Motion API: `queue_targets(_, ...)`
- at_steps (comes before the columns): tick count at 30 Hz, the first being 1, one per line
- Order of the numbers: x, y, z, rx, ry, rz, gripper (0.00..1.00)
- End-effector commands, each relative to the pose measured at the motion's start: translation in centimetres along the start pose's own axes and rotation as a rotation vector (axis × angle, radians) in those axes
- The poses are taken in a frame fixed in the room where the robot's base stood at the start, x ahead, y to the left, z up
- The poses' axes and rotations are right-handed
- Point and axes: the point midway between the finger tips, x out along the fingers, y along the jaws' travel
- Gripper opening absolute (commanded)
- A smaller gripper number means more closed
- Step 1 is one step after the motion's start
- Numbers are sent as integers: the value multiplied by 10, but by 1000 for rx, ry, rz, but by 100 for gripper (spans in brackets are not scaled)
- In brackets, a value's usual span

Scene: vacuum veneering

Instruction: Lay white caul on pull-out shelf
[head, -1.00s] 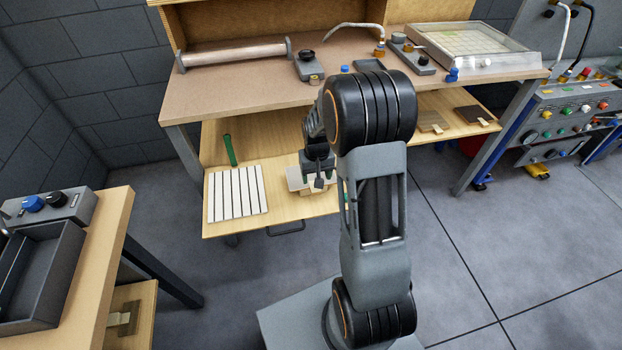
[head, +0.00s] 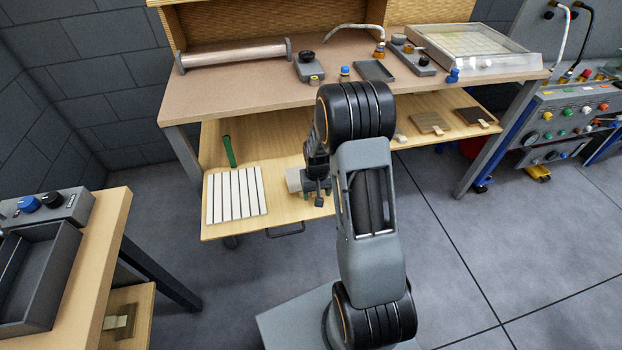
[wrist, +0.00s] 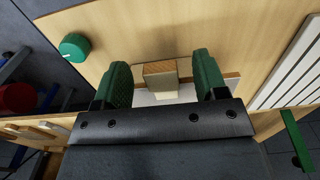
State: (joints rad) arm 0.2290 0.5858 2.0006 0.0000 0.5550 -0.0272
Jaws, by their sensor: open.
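The white caul (wrist: 145,98) lies on the wooden pull-out shelf (wrist: 120,30), mostly hidden behind my gripper in the wrist view. A wooden grip block (wrist: 161,78) stands up from it. My gripper (wrist: 163,82) is open, with one green-padded finger on each side of the block and gaps showing on both sides. In the head view a pale part of the caul (head: 293,180) shows just left of my gripper (head: 318,190), which is low over the shelf (head: 285,214). My arm hides the rest.
A white slatted panel (head: 236,195) lies on the shelf to the left, with a green bar (head: 229,151) behind it. The worktop (head: 235,92) overhangs the shelf's back.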

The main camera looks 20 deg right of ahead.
Motion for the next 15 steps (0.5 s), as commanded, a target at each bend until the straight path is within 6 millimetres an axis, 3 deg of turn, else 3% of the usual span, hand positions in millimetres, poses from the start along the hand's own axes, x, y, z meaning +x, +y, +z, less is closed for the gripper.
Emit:
queue_targets(2, 0, 0, 0, 0, 0, 0, 66)
queue_targets(15, 0, 0, 0, 0, 0, 0, 24)
